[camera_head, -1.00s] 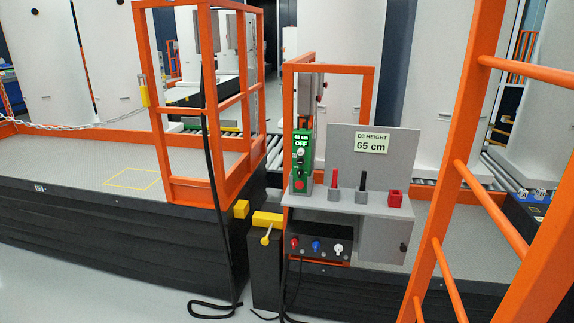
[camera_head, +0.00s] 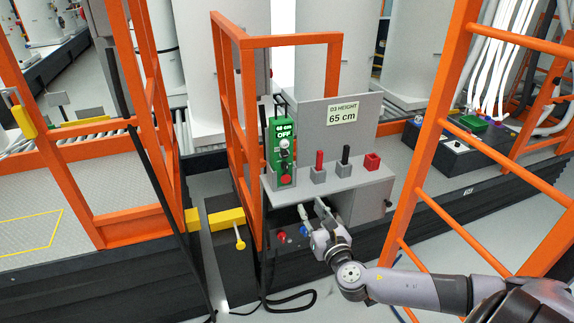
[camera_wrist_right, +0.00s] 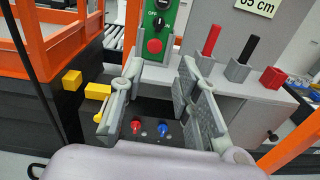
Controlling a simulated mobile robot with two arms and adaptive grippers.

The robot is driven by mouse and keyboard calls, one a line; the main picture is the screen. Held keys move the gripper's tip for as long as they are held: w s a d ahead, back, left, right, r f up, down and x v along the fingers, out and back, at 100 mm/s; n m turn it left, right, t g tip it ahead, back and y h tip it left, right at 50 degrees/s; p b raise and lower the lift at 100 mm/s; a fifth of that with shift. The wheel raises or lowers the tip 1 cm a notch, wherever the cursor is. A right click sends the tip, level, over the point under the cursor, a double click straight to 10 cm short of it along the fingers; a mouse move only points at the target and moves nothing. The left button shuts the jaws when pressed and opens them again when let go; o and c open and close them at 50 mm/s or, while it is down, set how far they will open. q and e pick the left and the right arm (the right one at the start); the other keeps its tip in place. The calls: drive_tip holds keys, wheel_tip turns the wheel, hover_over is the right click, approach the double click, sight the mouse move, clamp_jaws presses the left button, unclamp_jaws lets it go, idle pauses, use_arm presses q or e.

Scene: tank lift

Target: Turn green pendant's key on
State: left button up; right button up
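The green pendant (camera_head: 273,155) stands upright in a grey holder at the left end of the grey console shelf. My right gripper (camera_head: 311,208) is open and empty, in front of and below the shelf, apart from the pendant. In the wrist view its fingers (camera_wrist_right: 161,70) are spread, with the pendant beyond them. My left gripper is not in view.
Red (camera_head: 319,160) and black (camera_head: 345,155) handles and a red holder (camera_head: 372,161) stand right of the pendant. A sign (camera_head: 341,113) reads 65 cm. Red (camera_head: 281,237) and blue knobs sit under the shelf. Orange rails (camera_head: 243,140) and an orange ladder (camera_head: 430,140) flank the console.

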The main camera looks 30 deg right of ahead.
drive_tip(key=r, duration=0.2)
drive_tip(key=p, duration=0.2)
approach(287, 167)
drive_tip(key=shift+n+t+y, duration=0.3)
drive_tip(key=shift+n, duration=0.1)
drive_tip(key=x, duration=0.8)
drive_tip(key=shift+w+d+f, duration=0.15)
drive_tip(key=shift+d+f, duration=0.05)
drive_tip(key=shift+d, duration=0.05)
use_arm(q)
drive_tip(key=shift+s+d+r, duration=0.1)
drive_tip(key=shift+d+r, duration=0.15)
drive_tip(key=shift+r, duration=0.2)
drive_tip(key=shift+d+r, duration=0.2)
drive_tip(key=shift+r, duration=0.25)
use_arm(e)
drive_tip(key=shift+c, duration=0.7)
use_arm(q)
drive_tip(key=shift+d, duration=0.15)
use_arm(e)
clamp_jaws()
